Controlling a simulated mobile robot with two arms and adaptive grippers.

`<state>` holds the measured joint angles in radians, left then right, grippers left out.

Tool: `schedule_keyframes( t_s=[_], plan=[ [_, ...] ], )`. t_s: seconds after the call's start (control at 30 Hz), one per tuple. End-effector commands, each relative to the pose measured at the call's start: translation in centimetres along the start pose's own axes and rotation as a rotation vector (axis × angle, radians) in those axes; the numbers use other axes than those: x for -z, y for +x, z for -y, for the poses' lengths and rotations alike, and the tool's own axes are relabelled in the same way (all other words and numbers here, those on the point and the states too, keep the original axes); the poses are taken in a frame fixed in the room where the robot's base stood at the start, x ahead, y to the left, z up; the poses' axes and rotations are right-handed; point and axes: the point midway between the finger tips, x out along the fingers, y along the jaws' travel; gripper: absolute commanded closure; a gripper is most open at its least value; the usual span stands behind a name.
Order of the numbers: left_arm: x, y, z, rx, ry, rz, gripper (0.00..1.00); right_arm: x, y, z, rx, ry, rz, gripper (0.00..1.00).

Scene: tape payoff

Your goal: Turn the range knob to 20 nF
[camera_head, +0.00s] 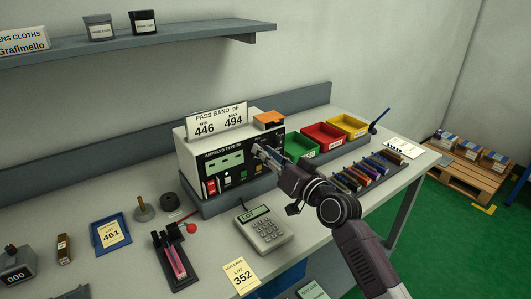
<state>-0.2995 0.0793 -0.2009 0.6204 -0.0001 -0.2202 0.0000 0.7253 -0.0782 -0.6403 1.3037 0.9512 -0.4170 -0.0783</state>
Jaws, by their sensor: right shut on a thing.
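The meter (226,164) is a light box with a black front panel, standing on a grey base near the middle of the bench. Its panel has a pale green display, several small buttons and a red and a green part low down. My right gripper (262,152) is at the right side of the panel, shut on the range knob. The gripper hides the knob and its scale, so I cannot read the setting. My left gripper is not in view.
Green (302,146), red (322,136) and yellow (346,126) bins stand right of the meter, behind a rack of coloured pieces (372,171). A calculator (264,230) and a card marked 352 (241,276) lie in front. A blue tray (110,233) is at left.

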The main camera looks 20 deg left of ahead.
Motion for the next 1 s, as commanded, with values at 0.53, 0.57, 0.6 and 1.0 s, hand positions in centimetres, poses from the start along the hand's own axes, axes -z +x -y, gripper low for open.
schedule_keyframes(
  t_s=[0.53,0.57,0.6,1.0],
  plan=[
    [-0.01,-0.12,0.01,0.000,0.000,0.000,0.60,-0.14,-0.02,-0.10,-0.001,0.092,0.002,1.00],
    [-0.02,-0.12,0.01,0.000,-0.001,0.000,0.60,-0.13,-0.02,-0.10,-0.001,0.091,0.002,1.00],
    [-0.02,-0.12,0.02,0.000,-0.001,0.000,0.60,-0.14,-0.02,-0.10,-0.001,0.091,0.002,1.00],
    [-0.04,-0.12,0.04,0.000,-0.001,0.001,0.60,-0.08,-0.01,-0.07,-0.001,0.089,0.001,0.61]
  ],
)
